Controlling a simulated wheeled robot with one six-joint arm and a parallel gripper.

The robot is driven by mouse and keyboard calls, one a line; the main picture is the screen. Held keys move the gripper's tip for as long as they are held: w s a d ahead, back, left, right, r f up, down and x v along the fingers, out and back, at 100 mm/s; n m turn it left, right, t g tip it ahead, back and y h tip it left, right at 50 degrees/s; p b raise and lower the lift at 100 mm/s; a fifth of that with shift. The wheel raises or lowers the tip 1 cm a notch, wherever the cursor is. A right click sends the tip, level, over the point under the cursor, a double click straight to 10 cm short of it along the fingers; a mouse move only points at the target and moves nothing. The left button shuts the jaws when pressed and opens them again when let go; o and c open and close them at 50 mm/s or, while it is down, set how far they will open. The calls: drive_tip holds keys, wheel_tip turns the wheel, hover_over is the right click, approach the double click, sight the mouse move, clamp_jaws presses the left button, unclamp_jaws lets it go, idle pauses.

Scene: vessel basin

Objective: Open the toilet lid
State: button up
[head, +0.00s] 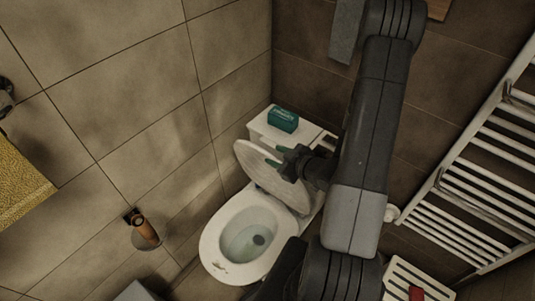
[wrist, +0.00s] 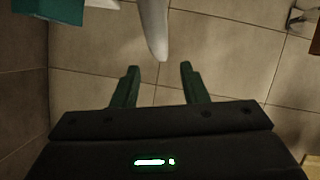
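The white toilet (head: 228,218) stands by the tiled wall, and its seat ring and bowl are uncovered. The toilet lid (head: 254,163) is raised and tilted up from the rear of the seat, towards the cistern; part of it is hidden behind my gripper. My gripper (head: 276,156) is at the lid's right side in the head view. In the wrist view, my gripper (wrist: 158,69) has its two green fingers apart with nothing between the tips. The lid's pale edge (wrist: 154,30) shows just beyond them, between their lines. Contact cannot be told.
A teal box (head: 283,119) sits on the white cistern (head: 260,128) behind the lid. A white towel radiator (head: 470,205) stands at the right. A copper-coloured cylinder (head: 145,228) is at the left wall. A white slatted stool (head: 420,279) is at lower right.

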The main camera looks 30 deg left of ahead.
sight(264, 152)
drive_tip(key=v, duration=0.7)
idle(0.3)
drive_tip(key=p+x, duration=0.1)
drive_tip(key=x, duration=1.2)
drive_tip(key=shift+w+a+f, duration=0.1)
drive_tip(key=shift+a, duration=0.25)
